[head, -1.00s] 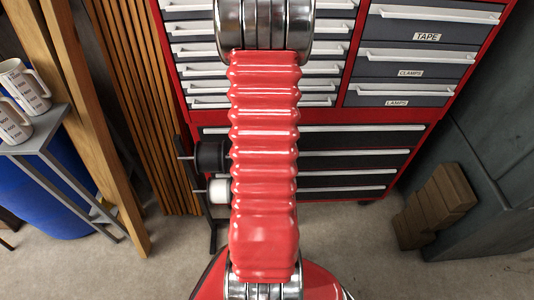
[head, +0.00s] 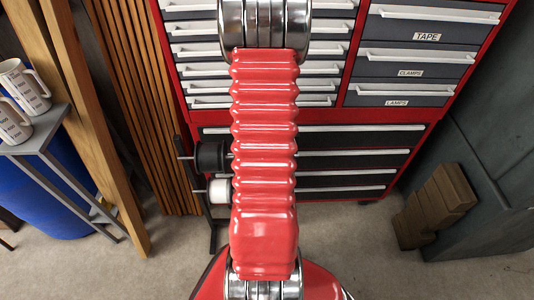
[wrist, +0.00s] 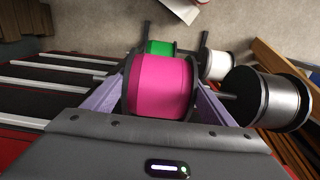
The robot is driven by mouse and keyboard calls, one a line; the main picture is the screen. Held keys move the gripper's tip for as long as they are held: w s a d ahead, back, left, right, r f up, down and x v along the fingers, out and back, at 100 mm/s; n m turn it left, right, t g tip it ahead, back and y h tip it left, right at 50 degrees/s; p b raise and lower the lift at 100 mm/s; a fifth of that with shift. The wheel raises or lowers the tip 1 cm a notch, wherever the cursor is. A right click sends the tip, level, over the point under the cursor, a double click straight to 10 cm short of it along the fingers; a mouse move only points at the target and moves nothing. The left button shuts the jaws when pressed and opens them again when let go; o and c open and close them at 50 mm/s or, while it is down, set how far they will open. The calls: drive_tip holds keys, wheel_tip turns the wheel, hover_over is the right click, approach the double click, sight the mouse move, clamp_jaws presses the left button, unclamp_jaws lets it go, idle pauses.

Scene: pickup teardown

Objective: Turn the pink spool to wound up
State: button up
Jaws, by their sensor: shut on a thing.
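The pink spool (wrist: 158,86) is in the middle of the wrist view, with dark flanges at its sides. My gripper (wrist: 160,92) is shut on it, with one pale purple finger on each side of the spool. How far the spool is turned cannot be told from its plain pink surface. In the head view my red arm hides the pink spool and the gripper.
A green spool (wrist: 158,47), a white spool (wrist: 219,66) and a black spool (wrist: 262,98) sit close by on the rack. Drawer fronts (wrist: 50,82) lie to the left.

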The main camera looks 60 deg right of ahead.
drive_tip(key=c, duration=0.3)
drive_tip(key=shift+s+a+h, duration=0.1)
drive_tip(key=shift+h, duration=0.2)
drive_tip(key=shift+s+a+f+t+h, duration=0.1)
drive_tip(key=shift+a+f+t+h, duration=0.15)
drive_tip(key=shift+h, duration=0.2)
drive_tip(key=shift+s+a+f+t+h, duration=0.1)
drive_tip(key=shift+a+t+h, duration=0.05)
drive_tip(key=shift+t+h, duration=0.25)
drive_tip(key=shift+o, duration=0.4)
drive_tip(key=shift+s+a+f+h, duration=0.1)
drive_tip(key=shift+s+f+h, duration=0.2)
drive_tip(key=shift+h, duration=0.35)
drive_tip(key=shift+w+a+f+t+h, duration=0.15)
drive_tip(key=shift+a+t+h, duration=0.1)
drive_tip(key=shift+t+h, duration=0.3)
drive_tip(key=shift+c, duration=0.4)
drive_tip(key=shift+a+f+h, duration=0.1)
drive_tip(key=shift+h, duration=0.25)
